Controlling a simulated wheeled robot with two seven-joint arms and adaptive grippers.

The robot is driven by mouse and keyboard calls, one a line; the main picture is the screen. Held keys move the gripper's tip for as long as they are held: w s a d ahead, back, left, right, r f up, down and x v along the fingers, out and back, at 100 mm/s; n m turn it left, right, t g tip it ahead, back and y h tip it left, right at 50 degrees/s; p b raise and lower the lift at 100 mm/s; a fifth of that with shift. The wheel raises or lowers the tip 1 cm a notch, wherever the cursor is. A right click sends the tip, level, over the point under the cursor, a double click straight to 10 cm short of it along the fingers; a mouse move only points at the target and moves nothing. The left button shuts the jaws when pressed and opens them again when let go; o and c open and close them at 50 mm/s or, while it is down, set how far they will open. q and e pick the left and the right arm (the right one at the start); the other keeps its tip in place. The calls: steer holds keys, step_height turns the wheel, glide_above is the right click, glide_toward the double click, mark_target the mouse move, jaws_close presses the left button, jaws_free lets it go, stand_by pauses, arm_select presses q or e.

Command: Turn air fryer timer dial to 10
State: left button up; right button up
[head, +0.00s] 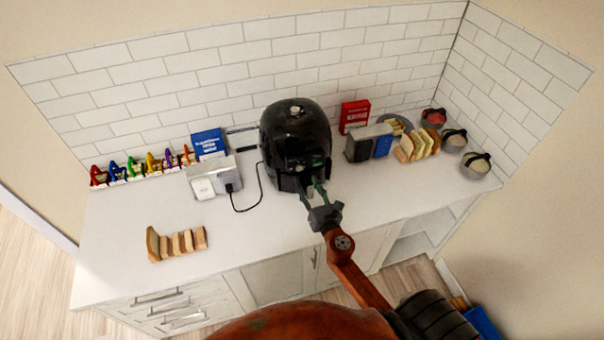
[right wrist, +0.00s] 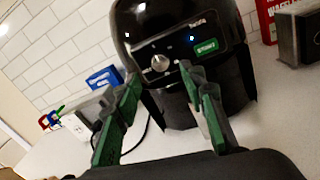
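The black air fryer (head: 293,130) stands on the white counter against the tiled wall. In the right wrist view the air fryer (right wrist: 170,25) fills the upper middle, with a round silver dial (right wrist: 160,63) and a green panel (right wrist: 204,49) on its front. The dial's marks are too small to read. My right gripper (head: 316,190) is at the front of the air fryer in the head view. In the right wrist view my right gripper (right wrist: 157,78) has its green fingers spread, with the dial showing between the tips and nothing held. I cannot tell whether a finger touches the fryer. My left gripper is not in view.
Slices of bread (head: 177,243) stand at the counter's front left. A white appliance (head: 213,178) with a black cord and a blue box (head: 208,144) are left of the fryer. A red box (head: 354,115), a toaster (head: 365,143) and bowls (head: 453,140) are right. The front middle counter is clear.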

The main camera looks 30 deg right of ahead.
mark_target(300, 169)
steer(key=shift+w+d, duration=0.25)
steer(key=shift+w, duration=1.1)
steer(key=shift+w+d, duration=0.25)
steer(key=shift+w, duration=1.05)
steer(key=shift+c, duration=0.4)
jaws_close()
